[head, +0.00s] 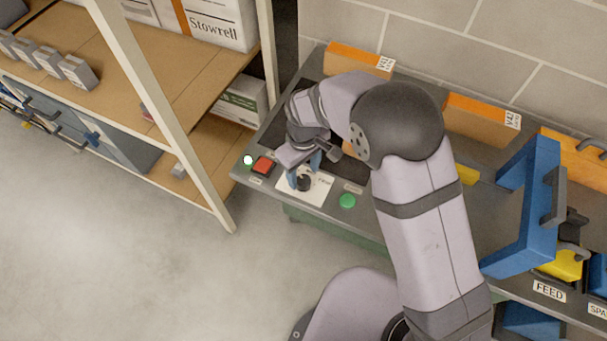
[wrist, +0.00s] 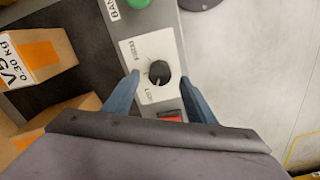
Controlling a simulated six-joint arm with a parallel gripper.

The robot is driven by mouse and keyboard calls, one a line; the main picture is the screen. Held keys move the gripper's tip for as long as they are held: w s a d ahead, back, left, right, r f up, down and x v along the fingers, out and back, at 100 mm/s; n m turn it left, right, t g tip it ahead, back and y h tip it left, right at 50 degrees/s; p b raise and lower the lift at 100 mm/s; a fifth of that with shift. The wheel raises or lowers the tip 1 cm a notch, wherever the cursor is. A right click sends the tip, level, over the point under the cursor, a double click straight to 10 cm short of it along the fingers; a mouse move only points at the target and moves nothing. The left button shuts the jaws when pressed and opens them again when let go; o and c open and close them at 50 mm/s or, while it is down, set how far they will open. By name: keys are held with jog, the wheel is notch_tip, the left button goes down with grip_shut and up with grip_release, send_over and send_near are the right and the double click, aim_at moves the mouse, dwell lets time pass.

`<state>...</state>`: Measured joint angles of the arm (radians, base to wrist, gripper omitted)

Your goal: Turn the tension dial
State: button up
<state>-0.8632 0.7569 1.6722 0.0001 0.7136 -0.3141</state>
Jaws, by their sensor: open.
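The tension dial is a black round knob (wrist: 159,72) on a white labelled plate (wrist: 147,48). In the head view the knob (head: 303,183) sits on the same plate (head: 318,189) near the front edge of the bench. My gripper (head: 304,174) is over the plate, with its blue fingers pointing down near the knob. In the wrist view my open gripper (wrist: 162,92) has one finger on each side of the knob, with gaps showing. I cannot tell how far above the plate the fingertips are.
A red switch (head: 263,166) and a green button (head: 347,201) flank the plate on the grey bench (head: 262,190). Orange-topped boxes (head: 357,61) stand along the wall. A blue frame (head: 527,208) stands to the right. A shelf rack (head: 178,115) is close on the left.

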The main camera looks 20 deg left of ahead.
aim_at(304, 181)
jog(key=shift+f+p, duration=0.3)
jog(key=shift+f, duration=1.2)
jog(key=shift+c, duration=0.6)
jog(key=c, duration=0.9)
